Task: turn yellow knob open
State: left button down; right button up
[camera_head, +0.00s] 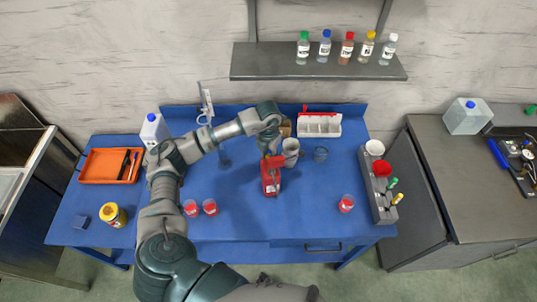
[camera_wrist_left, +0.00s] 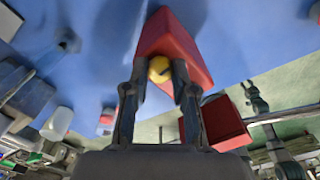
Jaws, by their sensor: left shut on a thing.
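A red block-shaped device (camera_head: 271,184) stands on the blue table near its middle. In the left wrist view it is the red body (camera_wrist_left: 180,38) at the top, with the round yellow knob (camera_wrist_left: 159,70) on the face toward me. My left gripper (camera_wrist_left: 160,78) has one finger on each side of the knob and is shut on it. In the head view my left gripper (camera_head: 271,155) reaches down to the device's top end, and the knob is too hidden there to make out. My right gripper is not seen in either view.
A grey cup (camera_head: 290,148) stands close behind the device, with a glass beaker (camera_head: 321,154) to its right. Red-marked cups (camera_head: 210,207) stand front left, another (camera_head: 346,203) front right. A grey rack (camera_head: 381,200) lines the right edge. The table in front of the device is clear.

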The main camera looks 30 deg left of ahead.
aim_at(268, 156)
pick_arm(q)
jog(key=c, duration=0.9)
grip_release()
jog(key=shift+c, duration=0.2)
jog(key=shift+r, duration=0.1)
notch_tip(268, 156, up, 12)
